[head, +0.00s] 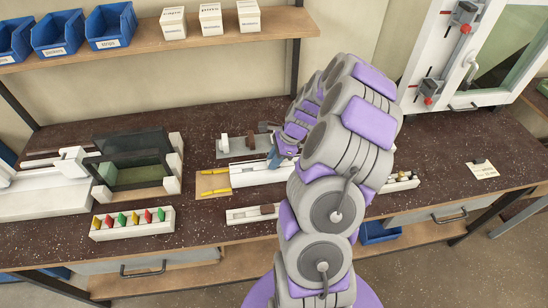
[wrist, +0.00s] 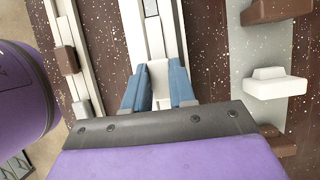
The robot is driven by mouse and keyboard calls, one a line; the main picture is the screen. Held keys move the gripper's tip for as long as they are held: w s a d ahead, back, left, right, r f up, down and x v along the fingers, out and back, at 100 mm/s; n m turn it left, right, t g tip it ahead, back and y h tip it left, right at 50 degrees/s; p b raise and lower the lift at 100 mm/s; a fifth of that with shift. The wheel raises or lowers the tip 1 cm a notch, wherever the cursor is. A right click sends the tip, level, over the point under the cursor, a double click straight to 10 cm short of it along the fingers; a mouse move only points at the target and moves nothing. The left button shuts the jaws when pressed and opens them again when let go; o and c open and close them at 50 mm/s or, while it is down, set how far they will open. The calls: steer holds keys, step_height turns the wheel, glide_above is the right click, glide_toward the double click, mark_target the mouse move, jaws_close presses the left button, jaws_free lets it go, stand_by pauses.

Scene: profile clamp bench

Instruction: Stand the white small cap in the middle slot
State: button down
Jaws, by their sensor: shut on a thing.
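My gripper (wrist: 158,88) has its blue fingers shut on a white piece (wrist: 159,76), which looks like the white small cap; the fingers hide its sides. In the head view my gripper (head: 274,158) is above the long white profile (head: 262,175), partly covered by my arm. Whether the held piece touches the profile, I cannot tell. A grey plate (wrist: 246,60) at the right of the wrist view carries a brown block (wrist: 276,9), a white block (wrist: 276,84) and another brown block. I cannot make out which place is the middle slot.
A narrow pale rail (head: 242,216) lies in front, with a brown block (wrist: 66,59) on it. A white holder (head: 132,224) with coloured pegs and a dark-framed fixture (head: 135,160) stand left. A white card (head: 483,170) lies right, with bare bench around it.

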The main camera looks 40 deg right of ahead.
steer(key=c, duration=0.8)
jaws_free()
steer(key=shift+c, duration=0.2)
steer(key=shift+r, duration=0.15)
steer(key=shift+r+p, duration=2.95)
steer(key=shift+r, duration=0.95)
